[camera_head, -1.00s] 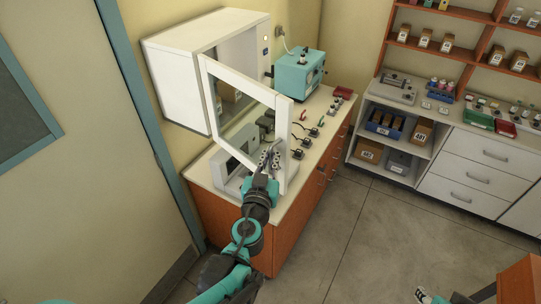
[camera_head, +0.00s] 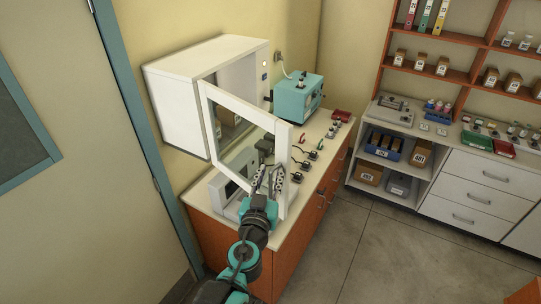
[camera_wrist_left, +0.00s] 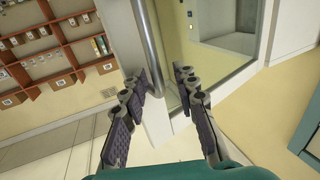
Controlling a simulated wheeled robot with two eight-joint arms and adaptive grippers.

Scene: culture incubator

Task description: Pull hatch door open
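The hatch door (camera_head: 287,168) is a white frame around a clear pane. It stands swung well out from the white wall cabinet (camera_head: 178,98), whose front shows open behind it. In the left wrist view a vertical metal bar handle (camera_wrist_left: 150,45) runs along the door's white frame (camera_wrist_left: 183,121). My left gripper (camera_head: 267,178) is near the lower part of the door's free edge. Its fingers are spread with nothing between them, and they show apart in the wrist view (camera_wrist_left: 163,84), with the handle's lower end just beyond them. My right gripper is out of view.
A counter with orange-brown sides (camera_head: 282,235) runs below the cabinet. It carries a teal device (camera_head: 297,98), a grey-white instrument (camera_head: 222,194) behind the door, and several small tools. White drawers (camera_head: 483,189) and shelves stand at the right. The grey floor (camera_head: 385,255) between is clear.

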